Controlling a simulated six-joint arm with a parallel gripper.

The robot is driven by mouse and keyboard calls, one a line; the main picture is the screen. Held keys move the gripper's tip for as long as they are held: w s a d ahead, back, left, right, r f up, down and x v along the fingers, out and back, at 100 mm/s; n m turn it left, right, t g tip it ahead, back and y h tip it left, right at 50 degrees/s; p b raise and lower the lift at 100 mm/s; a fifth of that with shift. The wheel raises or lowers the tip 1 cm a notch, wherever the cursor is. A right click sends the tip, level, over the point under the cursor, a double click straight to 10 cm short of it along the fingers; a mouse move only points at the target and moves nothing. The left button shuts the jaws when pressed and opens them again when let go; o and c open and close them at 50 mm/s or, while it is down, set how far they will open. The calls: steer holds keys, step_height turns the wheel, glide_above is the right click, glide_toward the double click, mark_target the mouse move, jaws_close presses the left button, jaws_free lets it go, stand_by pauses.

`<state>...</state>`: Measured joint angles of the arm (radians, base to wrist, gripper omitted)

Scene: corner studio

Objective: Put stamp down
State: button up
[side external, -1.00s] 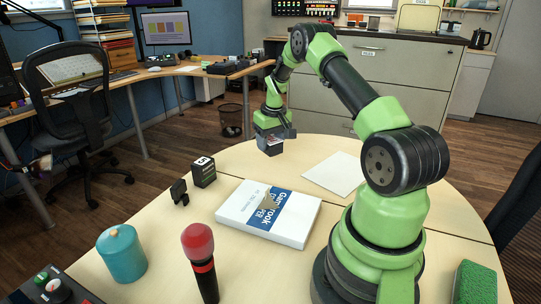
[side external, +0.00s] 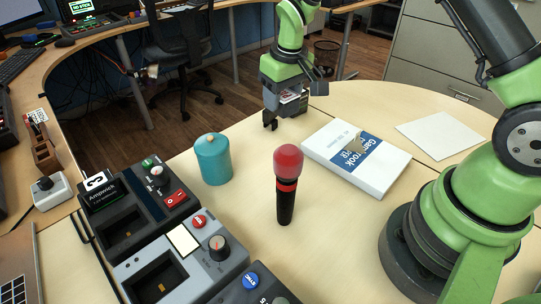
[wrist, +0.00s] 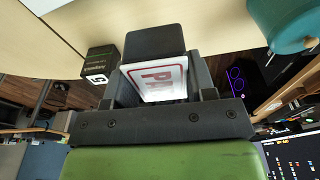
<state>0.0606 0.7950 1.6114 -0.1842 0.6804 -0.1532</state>
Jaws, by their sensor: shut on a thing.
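My gripper (side external: 291,92) is over the far edge of the round table, left of the white box, and is shut on the stamp (side external: 291,98). In the wrist view the stamp (wrist: 160,80) shows between the fingers as a white plate with red letters, partly cut off by them. A dark block (wrist: 155,42) lies just beyond the plate and looks like part of the stamp. I cannot tell whether the stamp's underside touches the table.
A small black clip-like item (side external: 270,119) stands beside the gripper. A black battery box (wrist: 99,62) is close by. A teal canister (side external: 213,160), red-topped microphone (side external: 287,183), white box (side external: 357,157) and paper sheet (side external: 440,134) share the table. Consoles (side external: 165,260) line the front left.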

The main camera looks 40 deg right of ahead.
steer(key=a, duration=0.4)
glide_above(268, 156)
steer(key=shift+n, duration=0.4)
steer(key=f, duration=0.5)
steer(key=shift+s+f, duration=0.15)
steer(key=shift+s, duration=0.2)
steer(key=shift+f, duration=2.35)
steer(key=shift+f, duration=0.1)
steer(key=o, duration=0.9)
